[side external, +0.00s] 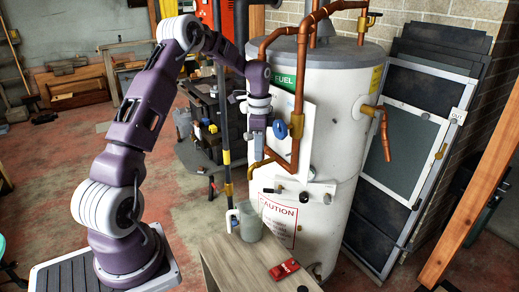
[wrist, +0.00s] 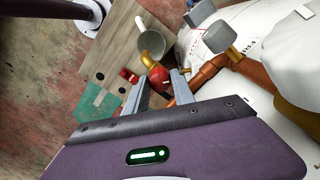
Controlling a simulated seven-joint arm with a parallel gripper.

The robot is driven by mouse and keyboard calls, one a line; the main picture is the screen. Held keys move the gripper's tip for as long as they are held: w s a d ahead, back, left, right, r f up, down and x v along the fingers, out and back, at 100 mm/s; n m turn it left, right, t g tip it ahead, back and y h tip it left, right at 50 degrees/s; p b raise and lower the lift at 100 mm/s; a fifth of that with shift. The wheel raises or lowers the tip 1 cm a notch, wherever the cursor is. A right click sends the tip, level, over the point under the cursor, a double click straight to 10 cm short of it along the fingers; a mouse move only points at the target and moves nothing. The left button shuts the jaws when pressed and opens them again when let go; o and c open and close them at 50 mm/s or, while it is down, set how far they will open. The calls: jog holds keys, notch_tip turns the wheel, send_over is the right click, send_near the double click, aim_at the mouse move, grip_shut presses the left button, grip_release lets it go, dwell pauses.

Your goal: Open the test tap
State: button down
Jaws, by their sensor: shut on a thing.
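The test tap shows a brass spout (side external: 257,166) at the front of the white tank (side external: 340,95). In the wrist view the curved brass spout (wrist: 148,57) points toward a grey jug (wrist: 164,43). A red handle (wrist: 159,77) sits at the tap between my fingertips. My gripper (wrist: 160,80) is shut on this red handle; its two fingers stand on either side of it. In the side view my gripper (side external: 258,153) hangs down at the tap and hides the handle. The jug (side external: 249,222) stands upright on the bench below the spout.
Copper pipes (side external: 297,100) and a blue handwheel (side external: 296,126) lie close to the right of my gripper. A control panel (side external: 292,192) with a black knob is below. A red object (side external: 285,269) lies on the wooden bench (side external: 235,268). Open floor lies left.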

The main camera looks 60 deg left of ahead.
jog(key=shift+n, duration=0.6)
jog(key=c, duration=1.1)
grip_release()
jog(key=shift+o, duration=0.2)
notch_tip(320, 180, up, 7)
jog(key=shift+r, duration=0.1)
